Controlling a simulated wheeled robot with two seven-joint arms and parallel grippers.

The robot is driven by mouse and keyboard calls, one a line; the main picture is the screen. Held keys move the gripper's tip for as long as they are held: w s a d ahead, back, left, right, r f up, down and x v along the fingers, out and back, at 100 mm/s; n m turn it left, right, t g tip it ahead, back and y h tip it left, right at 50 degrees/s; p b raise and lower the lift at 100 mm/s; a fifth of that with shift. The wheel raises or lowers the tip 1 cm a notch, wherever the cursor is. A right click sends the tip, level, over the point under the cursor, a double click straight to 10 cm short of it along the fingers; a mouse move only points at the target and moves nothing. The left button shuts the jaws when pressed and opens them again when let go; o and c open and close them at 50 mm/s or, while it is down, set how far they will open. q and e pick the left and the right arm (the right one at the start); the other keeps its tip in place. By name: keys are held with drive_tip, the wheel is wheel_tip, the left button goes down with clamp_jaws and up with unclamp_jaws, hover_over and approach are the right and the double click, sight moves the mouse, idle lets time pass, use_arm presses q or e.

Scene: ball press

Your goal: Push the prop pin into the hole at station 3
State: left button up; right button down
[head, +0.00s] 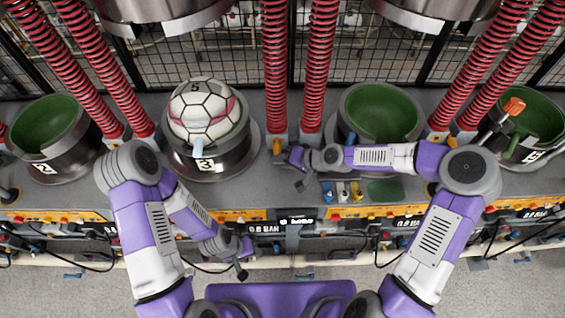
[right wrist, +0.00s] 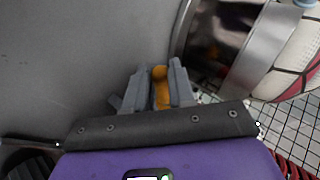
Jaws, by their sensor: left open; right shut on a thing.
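My right gripper (head: 288,155) is shut on a small orange piece, probably the prop pin (head: 277,147), beside the foot of a red spring column. In the right wrist view the orange pin (right wrist: 160,88) sits between the grey fingers (right wrist: 158,90). A dark metal station (head: 222,163) with a plate that seems to read 3 stands left of this gripper and holds a white panelled ball (head: 203,110). I cannot make out the pin hole. My left gripper (head: 242,262) is open and empty, low in front of the bench.
Green-lined bowls stand at far left (head: 47,122), centre right (head: 382,112) and far right (head: 532,115). Red spring columns (head: 274,60) rise between them. Small blue and yellow items (head: 341,192) and a green pad (head: 385,191) lie at the bench front. An orange-headed tool (head: 514,106) is at right.

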drive_tip(key=shift+w, duration=0.8)
drive_tip(key=c, duration=0.9)
unclamp_jaws()
drive_tip(key=shift+o, duration=0.2)
drive_tip(key=v, duration=0.7)
drive_tip(key=shift+d+r, duration=0.2)
drive_tip(key=shift+s, duration=0.1)
